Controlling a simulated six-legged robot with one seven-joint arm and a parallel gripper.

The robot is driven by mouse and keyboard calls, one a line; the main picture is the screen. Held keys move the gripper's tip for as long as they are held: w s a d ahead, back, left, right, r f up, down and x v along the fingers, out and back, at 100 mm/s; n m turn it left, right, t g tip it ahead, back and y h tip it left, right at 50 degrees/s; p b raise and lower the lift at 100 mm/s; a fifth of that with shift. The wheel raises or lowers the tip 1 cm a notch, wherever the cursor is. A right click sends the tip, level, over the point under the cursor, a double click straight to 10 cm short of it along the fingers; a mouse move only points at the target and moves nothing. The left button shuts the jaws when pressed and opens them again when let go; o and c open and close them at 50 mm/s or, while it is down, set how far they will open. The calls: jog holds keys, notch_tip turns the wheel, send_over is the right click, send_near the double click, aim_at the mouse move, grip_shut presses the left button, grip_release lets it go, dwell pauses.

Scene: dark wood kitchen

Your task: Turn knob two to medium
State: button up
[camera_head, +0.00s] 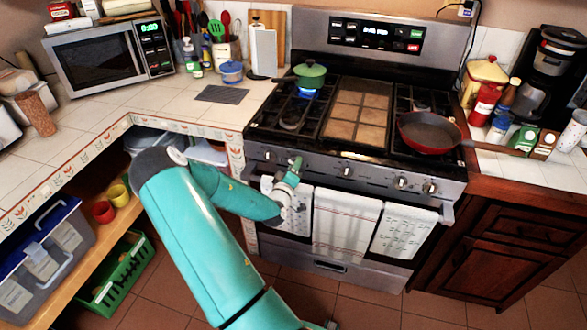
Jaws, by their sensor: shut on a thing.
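The stove's front panel (375,176) carries a row of knobs. The leftmost knob (270,155) shows just left of my gripper. A middle knob (347,171) and two knobs at the right, the nearer one (401,183) and the far right one (430,187), are in plain view. My gripper (296,165) is at the panel, at the second knob position from the left. It is shut on the knob there, which my gripper hides, so its setting cannot be read. A blue flame (306,93) shows under the green pot (310,74) on the back left burner.
A red pan (429,132) sits on the right burners, its handle pointing right. Towels, including a striped one (345,222), hang below the panel close to my gripper. A tiled counter (150,105) with a microwave (100,60) runs left. Floor before the stove is partly clear.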

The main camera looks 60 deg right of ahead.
jog(key=n, duration=0.5)
jog(key=shift+n, duration=0.3)
jog(key=shift+s, duration=0.1)
dwell(0.3)
jog(key=o, duration=1)
jog(key=shift+c, duration=0.2)
jog(key=s+a, duration=0.2)
jog(key=a, duration=1.1)
jog(key=shift+a, duration=0.35)
